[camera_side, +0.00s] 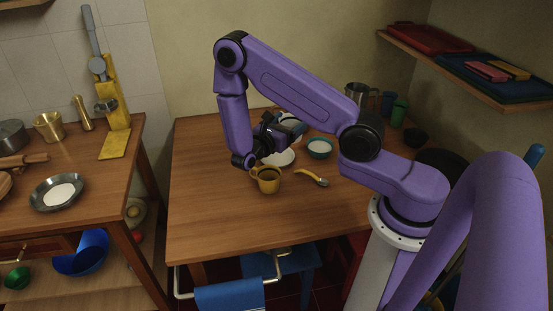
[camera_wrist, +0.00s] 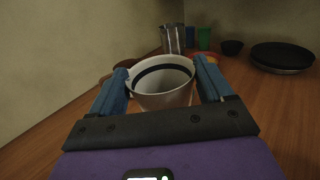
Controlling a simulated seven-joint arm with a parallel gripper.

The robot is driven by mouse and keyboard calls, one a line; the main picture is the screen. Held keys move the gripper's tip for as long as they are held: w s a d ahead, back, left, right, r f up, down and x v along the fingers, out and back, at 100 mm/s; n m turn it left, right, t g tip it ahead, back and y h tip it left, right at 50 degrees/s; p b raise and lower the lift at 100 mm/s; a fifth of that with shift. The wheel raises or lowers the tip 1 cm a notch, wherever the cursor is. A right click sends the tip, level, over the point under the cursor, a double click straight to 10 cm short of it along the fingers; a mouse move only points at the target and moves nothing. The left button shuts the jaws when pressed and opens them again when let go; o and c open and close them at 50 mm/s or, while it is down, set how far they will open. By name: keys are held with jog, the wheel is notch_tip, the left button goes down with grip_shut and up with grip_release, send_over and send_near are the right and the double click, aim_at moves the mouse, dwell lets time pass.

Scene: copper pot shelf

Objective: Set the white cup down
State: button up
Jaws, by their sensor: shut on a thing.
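The white cup (camera_wrist: 163,100) is between the two blue fingers of my gripper (camera_wrist: 162,70) in the wrist view. It is roughly upright, its open mouth showing a dark band inside. My gripper is shut on the cup's sides. In the side view my gripper (camera_side: 291,131) is over the back part of the wooden table (camera_side: 215,205), and the white cup (camera_side: 290,118) is mostly hidden behind it. I cannot tell whether the cup's base touches the table.
A white plate (camera_side: 280,158), teal bowl (camera_side: 319,149), yellow mug (camera_side: 268,181) and yellow-handled tool (camera_side: 312,177) lie near my gripper. A metal pitcher (camera_side: 357,95), green cup (camera_side: 399,112) and dark bowl (camera_side: 415,138) stand at the back right. The table's left and front are clear.

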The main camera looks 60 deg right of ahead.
jog(key=d+g, duration=0.1)
jog(key=s+d+m+g, duration=0.2)
jog(key=shift+s+d+f, duration=0.1)
jog(key=shift+d+f, duration=0.1)
jog(key=shift+f, duration=0.1)
jog(key=shift+d+f+y, duration=0.1)
jog(key=shift+d+y, duration=0.1)
jog(key=shift+y, duration=0.1)
jog(key=shift+w+d+f, duration=1.1)
jog(key=shift+w+f, duration=0.9)
jog(key=shift+f, duration=0.15)
jog(key=shift+w+d+f, duration=1.15)
jog(key=shift+w+f, duration=0.85)
jog(key=shift+f, duration=0.15)
jog(key=shift+w+d+f, duration=1.1)
jog(key=shift+w+f, duration=0.9)
jog(key=shift+f, duration=0.15)
jog(key=shift+f, duration=0.45)
jog(key=o, duration=1)
jog(key=shift+o, duration=0.2)
